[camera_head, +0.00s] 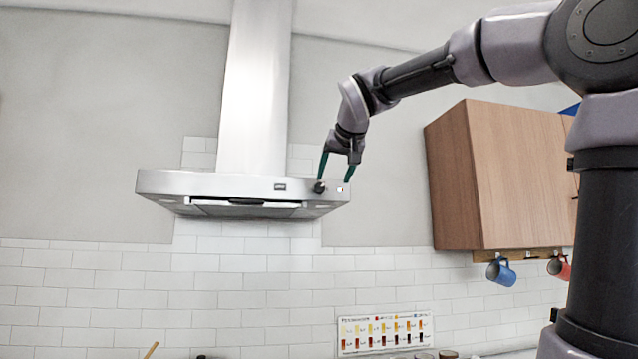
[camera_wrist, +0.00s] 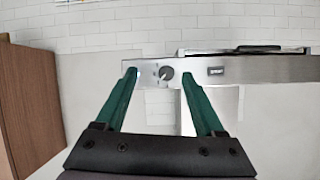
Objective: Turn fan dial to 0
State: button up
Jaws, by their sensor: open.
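The silver range hood (camera_head: 240,187) hangs on the wall with a dark round fan dial (camera_head: 319,187) at the right end of its front. In the wrist view the fan dial (camera_wrist: 166,73) is a grey knob with a pointer shape, too small to read its setting. My gripper (camera_head: 336,171) is open, with green fingers reaching down to the hood front around the dial area. In the wrist view my gripper (camera_wrist: 158,71) has one finger on each side of the dial, with gaps between. Whether either fingertip touches the hood is unclear.
A small lit spot (camera_head: 340,189) sits right of the dial. A wooden cabinet (camera_head: 480,180) stands to the right of my gripper, with a blue mug (camera_head: 503,272) hanging below it. The wall left of the hood is clear.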

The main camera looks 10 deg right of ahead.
aim_at(320, 187)
jog(key=shift+t, duration=0.4)
jog(key=w, duration=0.3)
jog(key=w+a, duration=0.1)
jog(key=w, duration=0.3)
jog(key=w+f, duration=0.1)
jog(key=w, duration=0.2)
jog(key=shift+w+a, duration=0.15)
jog(key=shift+w, duration=0.15)
grip_shut()
